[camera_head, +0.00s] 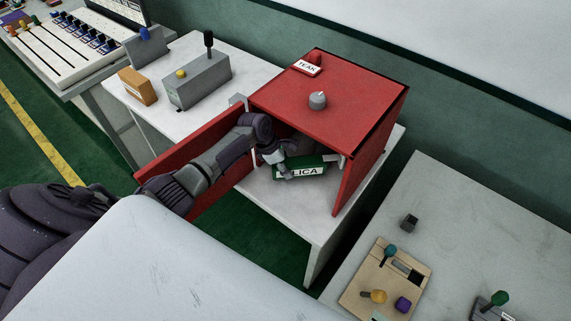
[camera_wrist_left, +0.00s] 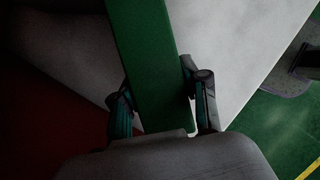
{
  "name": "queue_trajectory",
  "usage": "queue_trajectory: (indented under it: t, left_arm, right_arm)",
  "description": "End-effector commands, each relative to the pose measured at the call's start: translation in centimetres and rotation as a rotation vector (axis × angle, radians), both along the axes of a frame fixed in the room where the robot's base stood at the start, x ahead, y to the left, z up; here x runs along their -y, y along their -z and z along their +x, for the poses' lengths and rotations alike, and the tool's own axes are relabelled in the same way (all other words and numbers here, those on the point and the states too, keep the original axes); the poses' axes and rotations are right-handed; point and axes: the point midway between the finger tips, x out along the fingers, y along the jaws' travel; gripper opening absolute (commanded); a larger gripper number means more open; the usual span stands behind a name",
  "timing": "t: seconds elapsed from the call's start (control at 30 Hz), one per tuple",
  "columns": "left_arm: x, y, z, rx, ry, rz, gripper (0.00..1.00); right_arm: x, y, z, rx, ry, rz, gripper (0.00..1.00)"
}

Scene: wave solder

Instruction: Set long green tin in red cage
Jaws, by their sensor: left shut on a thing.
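The red cage (camera_head: 328,84) stands on a white table with its door (camera_head: 213,187) swung open to the left. The long green tin (camera_head: 318,161) has a white label, partly covered, ending in "LICA". It is at the cage's open front, under the roof. My left gripper (camera_head: 284,172) reaches in past the open door and is shut on the tin. In the left wrist view the tin (camera_wrist_left: 152,60) lies between the two fingers (camera_wrist_left: 161,105). Whether the tin touches the cage floor I cannot tell. My right gripper is not in view.
A "TEAK" label (camera_head: 307,68) and a grey knob (camera_head: 317,100) are on the cage roof. A grey box with a lever (camera_head: 197,84) and an orange-brown box (camera_head: 138,87) stand behind left. A wooden panel with coloured parts (camera_head: 355,297) lies on the right table.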

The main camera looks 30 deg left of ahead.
Motion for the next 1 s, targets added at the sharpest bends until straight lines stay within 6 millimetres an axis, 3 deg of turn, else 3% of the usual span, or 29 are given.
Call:
queue_trajectory:
  t: [0.17,1.0]
  left_arm:
    - [0.0,1.4,0.0,0.001,0.000,0.000,0.00]
    - [0.0,2.1,0.0,0.001,0.000,0.000,0.00]
  right_arm:
    - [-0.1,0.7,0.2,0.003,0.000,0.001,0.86]
    - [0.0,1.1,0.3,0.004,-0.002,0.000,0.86]
